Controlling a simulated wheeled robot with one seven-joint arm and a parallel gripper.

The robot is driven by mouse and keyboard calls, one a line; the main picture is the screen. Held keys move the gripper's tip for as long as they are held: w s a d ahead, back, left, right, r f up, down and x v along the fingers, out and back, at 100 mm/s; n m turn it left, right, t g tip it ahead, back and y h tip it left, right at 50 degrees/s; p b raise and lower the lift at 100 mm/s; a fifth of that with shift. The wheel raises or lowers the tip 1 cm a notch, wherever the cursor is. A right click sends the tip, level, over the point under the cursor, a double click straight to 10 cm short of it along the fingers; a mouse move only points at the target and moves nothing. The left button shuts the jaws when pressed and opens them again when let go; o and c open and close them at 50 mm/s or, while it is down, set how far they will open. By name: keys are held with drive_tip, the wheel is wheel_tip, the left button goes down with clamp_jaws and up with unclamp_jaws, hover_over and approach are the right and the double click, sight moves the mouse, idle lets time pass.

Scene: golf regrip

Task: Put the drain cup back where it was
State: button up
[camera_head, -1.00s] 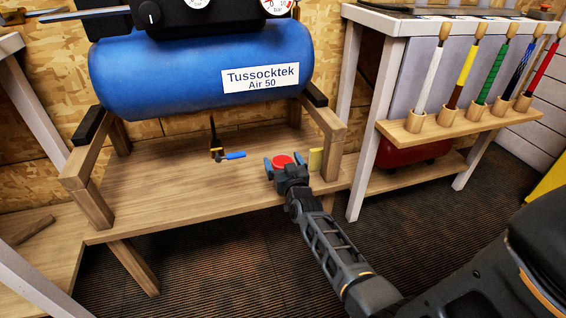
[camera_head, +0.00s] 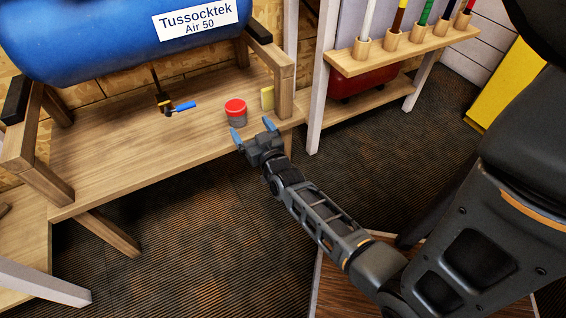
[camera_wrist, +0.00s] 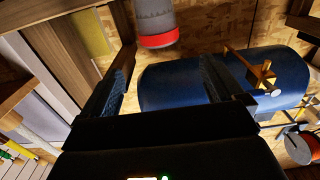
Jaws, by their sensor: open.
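The drain cup (camera_head: 236,112), grey with a red top, stands upright on the wooden bench shelf (camera_head: 120,165), right of the drain valve with its blue lever (camera_head: 180,107). In the wrist view the cup (camera_wrist: 156,24) appears inverted, beyond the fingertips. My gripper (camera_head: 253,130) is open and empty at the shelf's front edge, on the near side of the cup. Its two blue-tipped fingers are apart from the cup. The blue tank (camera_head: 110,35) is above the shelf; the valve hangs beneath it.
A rack (camera_head: 400,45) with several coloured grips is at the upper right. The shelf left of the cup is largely clear.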

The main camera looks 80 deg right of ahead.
drive_tip(key=s+a+r+n+t+y, duration=0.1)
drive_tip(key=s+a+r+n+y, duration=0.2)
drive_tip(key=a, duration=0.8)
drive_tip(key=s+a+n+t+y, duration=0.1)
drive_tip(key=s+a+t+y, duration=0.2)
drive_tip(key=a, duration=0.8)
drive_tip(key=s+a+r+n+g+y, duration=0.1)
drive_tip(key=s+a+r+n+y, duration=0.4)
drive_tip(key=s+a+r, duration=0.7)
wheel_tip(320, 180, up, 3)
drive_tip(key=s+y, duration=0.2)
drive_tip(key=shift+s+r+n+y, duration=0.2)
drive_tip(key=shift+s+n+y, duration=0.1)
drive_tip(key=shift+n, duration=0.1)
drive_tip(key=shift+r, duration=0.15)
wheel_tip(320, 180, up, 19)
drive_tip(key=p, duration=1.9)
drive_tip(key=shift+r+p, duration=0.15)
drive_tip(key=shift+p, duration=0.15)
